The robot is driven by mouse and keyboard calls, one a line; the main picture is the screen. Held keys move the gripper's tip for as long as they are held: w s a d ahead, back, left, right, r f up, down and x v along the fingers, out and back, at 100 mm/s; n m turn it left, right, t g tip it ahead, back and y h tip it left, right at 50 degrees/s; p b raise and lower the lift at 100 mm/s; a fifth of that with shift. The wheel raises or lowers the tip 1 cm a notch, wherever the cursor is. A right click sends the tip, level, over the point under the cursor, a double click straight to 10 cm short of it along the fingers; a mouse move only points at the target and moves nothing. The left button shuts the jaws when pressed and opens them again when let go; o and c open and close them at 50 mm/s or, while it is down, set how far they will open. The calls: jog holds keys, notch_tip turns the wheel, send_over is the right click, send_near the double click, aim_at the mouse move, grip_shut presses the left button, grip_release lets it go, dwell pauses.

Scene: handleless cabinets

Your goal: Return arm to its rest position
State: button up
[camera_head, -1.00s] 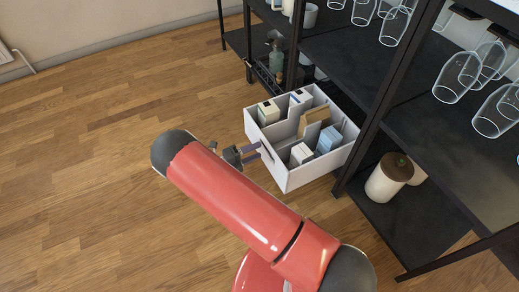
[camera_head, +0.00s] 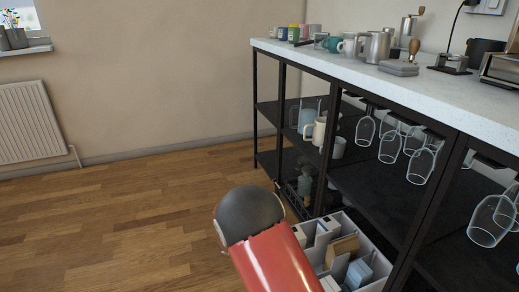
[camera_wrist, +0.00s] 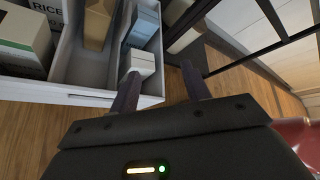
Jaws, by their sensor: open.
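My gripper (camera_wrist: 160,88) shows in the wrist view with its two dark fingers apart and nothing between them. It is at the front of a white open drawer (camera_wrist: 78,97), with one finger overlapping the drawer's front edge in the picture; I cannot tell whether they touch. In the head view my red arm hangs low at the bottom centre, and the gripper itself is hidden or out of frame there. The drawer (camera_head: 375,285) sits pulled out from the black shelf unit, partly behind my arm.
The drawer holds cartons and boxes (camera_head: 343,247). The black shelf unit (camera_head: 420,215) bears glasses (camera_head: 390,146) and mugs. Its pale countertop (camera_head: 345,62) holds cups and coffee gear. Open wooden floor (camera_head: 110,220) lies to the left, with a radiator (camera_head: 30,122) at the wall.

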jog(key=s+d+r+m+t+y+p, duration=0.1)
jog(key=s+d+r+m+t+y, duration=0.1)
jog(key=s+r+m+y, duration=0.4)
jog(key=s+d+r+m+t+y+p, duration=0.2)
jog(key=s+r+m+y, duration=0.4)
jog(key=s+r+m, duration=1)
jog(key=shift+s+d+r+m+t+y, duration=0.3)
jog(key=shift+r+m+t, duration=0.6)
jog(key=shift+r+m, duration=1.7)
jog(key=shift+f+m, duration=0.25)
jog(key=shift+m, duration=0.05)
